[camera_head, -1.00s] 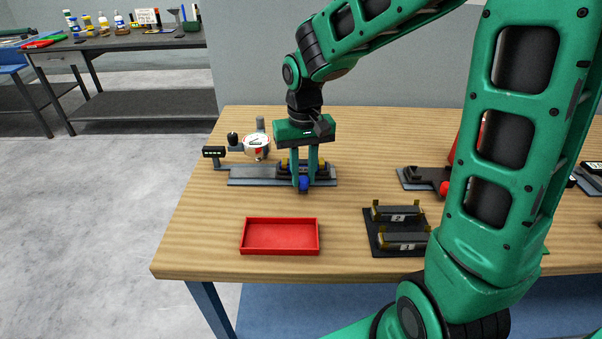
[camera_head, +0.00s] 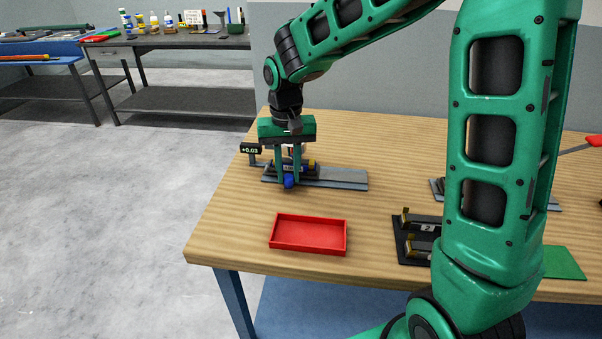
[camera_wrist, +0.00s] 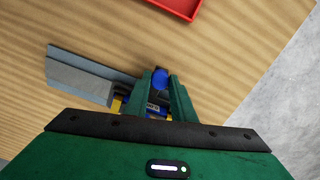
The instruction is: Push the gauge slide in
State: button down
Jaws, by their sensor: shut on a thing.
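The gauge slide (camera_head: 310,169), a dark carriage with yellow ends, sits at the left part of its grey rail (camera_head: 345,179). The rail's right part is bare. My gripper (camera_head: 289,178) points down and is shut on the slide's blue knob (camera_head: 290,184). In the wrist view the knob (camera_wrist: 160,77) shows between the fingers, with a blue and yellow part (camera_wrist: 152,106) behind it. A small display (camera_head: 251,149) at the rail's left end reads +0.03. The dial gauge is mostly hidden behind my gripper.
A red tray (camera_head: 310,248) stands in front of the rail, with bare wood between. A black rack (camera_head: 403,248) with numbered blocks is to its right, partly behind my arm. The table's left edge is close to the gauge. A cluttered bench (camera_head: 180,41) stands behind.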

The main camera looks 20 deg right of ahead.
jog(key=shift+w+a+r, duration=0.1)
jog(key=shift+w+a, duration=0.05)
jog(key=shift+a, duration=0.15)
jog(key=c, duration=1.5)
grip_release()
jog(key=shift+a, duration=0.1)
jog(key=shift+r, duration=0.1)
notch_tip(320, 180, up, 10)
jog(key=shift+r, duration=0.25)
